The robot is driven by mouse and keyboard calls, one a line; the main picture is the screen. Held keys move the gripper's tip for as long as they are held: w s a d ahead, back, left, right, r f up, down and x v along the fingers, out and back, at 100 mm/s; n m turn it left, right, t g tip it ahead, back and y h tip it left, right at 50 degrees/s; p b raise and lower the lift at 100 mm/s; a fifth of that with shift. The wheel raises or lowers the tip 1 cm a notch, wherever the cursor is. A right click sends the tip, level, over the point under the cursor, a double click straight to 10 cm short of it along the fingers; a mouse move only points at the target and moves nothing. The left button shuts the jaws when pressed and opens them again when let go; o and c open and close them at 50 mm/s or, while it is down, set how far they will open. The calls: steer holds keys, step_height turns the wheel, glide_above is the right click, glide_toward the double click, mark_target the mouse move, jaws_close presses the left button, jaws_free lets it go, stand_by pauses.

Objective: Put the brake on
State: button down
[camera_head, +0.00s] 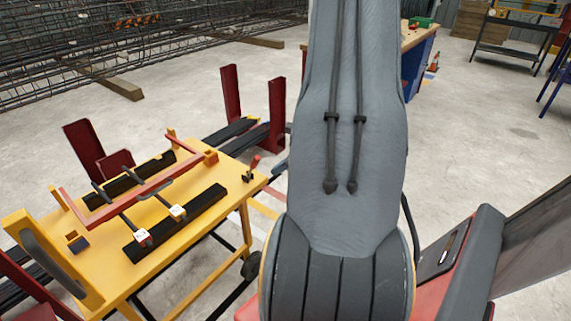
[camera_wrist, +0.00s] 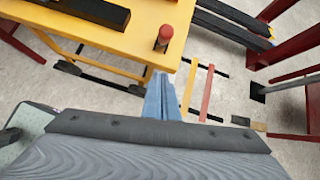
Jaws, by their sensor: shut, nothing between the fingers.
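A small lever with a red grip (camera_head: 255,162) stands on the near right corner of the yellow cart table (camera_head: 225,190), tilted up and to the right. In the wrist view its red knob (camera_wrist: 166,34) shows almost end-on above the table's edge. My gripper (camera_wrist: 161,76) shows there as narrow blue-grey fingers, shut and empty. In that picture the fingertips lie just below the knob, past the table's edge, with a gap between. In the head view my grey arm hides the gripper. I cannot tell how far the fingertips are above the lever.
The table carries black rails (camera_head: 178,222) and a red bar frame (camera_head: 130,195). Dark red posts (camera_head: 277,115) with black forks (camera_head: 240,138) stand behind it. A blue workbench (camera_head: 418,60) is at the back. Rebar cages (camera_head: 60,50) fill the back left. Open concrete floor lies right.

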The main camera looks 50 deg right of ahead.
mark_target(252, 167)
steer(key=w, duration=0.2)
steer(key=w+a+p, duration=0.1)
steer(key=w, duration=0.1)
steer(key=shift+w+a+r, duration=0.1)
steer(key=shift+w+r, duration=0.1)
steer(key=shift+w, duration=0.15)
steer(key=shift+r+p, duration=0.1)
steer(key=shift+p, duration=0.35)
